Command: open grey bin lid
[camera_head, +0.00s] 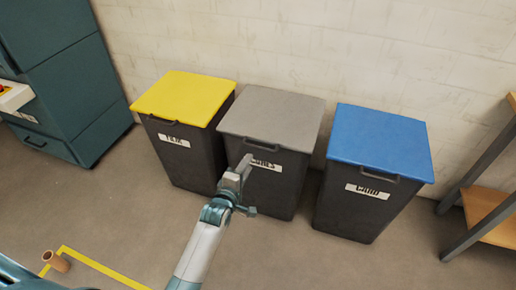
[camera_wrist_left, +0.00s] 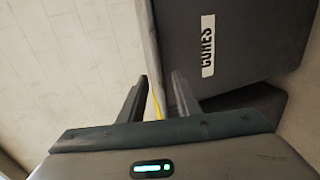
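The grey bin lid (camera_head: 272,113) is shut flat on a dark bin (camera_head: 279,187) with a white label reading "CORES" and a dark handle (camera_head: 261,146) at the lid's front edge. My left gripper (camera_head: 244,163) is in front of that edge, just left of the label, and partly covers it. In the left wrist view the two fingers (camera_wrist_left: 159,76) are apart with nothing visibly held between them. The bin's label (camera_wrist_left: 208,45) and dark front wall (camera_wrist_left: 240,50) show to their right. I cannot tell whether a finger touches the lid. My right gripper is not in view.
A yellow-lidded bin (camera_head: 184,97) stands close on the left and a blue-lidded bin (camera_head: 380,141) on the right. A teal cabinet (camera_head: 68,75) is at far left, a wooden-shelved rack (camera_head: 490,210) at far right.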

